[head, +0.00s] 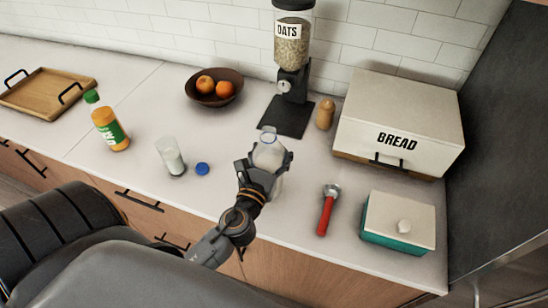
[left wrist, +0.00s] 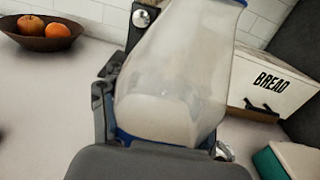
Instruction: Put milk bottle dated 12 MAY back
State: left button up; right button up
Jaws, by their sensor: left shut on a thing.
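My left gripper (head: 264,168) is shut on a translucent milk bottle (head: 269,153) at the front middle of the counter. The bottle has a blue ring at its neck and stands roughly upright in the head view. In the left wrist view the bottle (left wrist: 180,75) fills the middle, with whitish contents low in it. No date can be read on it. A blue cap (head: 202,169) lies on the counter to the left of the gripper. A glass (head: 171,157) with some milk stands left of the cap. My right gripper is not in view.
Behind the bottle stands an oats dispenser (head: 291,75). A fruit bowl (head: 214,86), a juice bottle (head: 110,127) and a wooden tray (head: 45,92) are to the left. A bread box (head: 400,120), a red-handled tool (head: 326,212) and a teal box (head: 398,222) are to the right.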

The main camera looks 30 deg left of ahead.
pick_arm(q)
jog(key=shift+w+f+b, duration=0.1)
jog(key=shift+f+b, duration=0.4)
jog(key=shift+f, duration=1.15)
jog(key=shift+f, duration=0.15)
jog(key=o, duration=1.4)
jog(key=shift+c, duration=0.2)
jog(key=b+v, duration=0.5)
jog(key=v, duration=0.7)
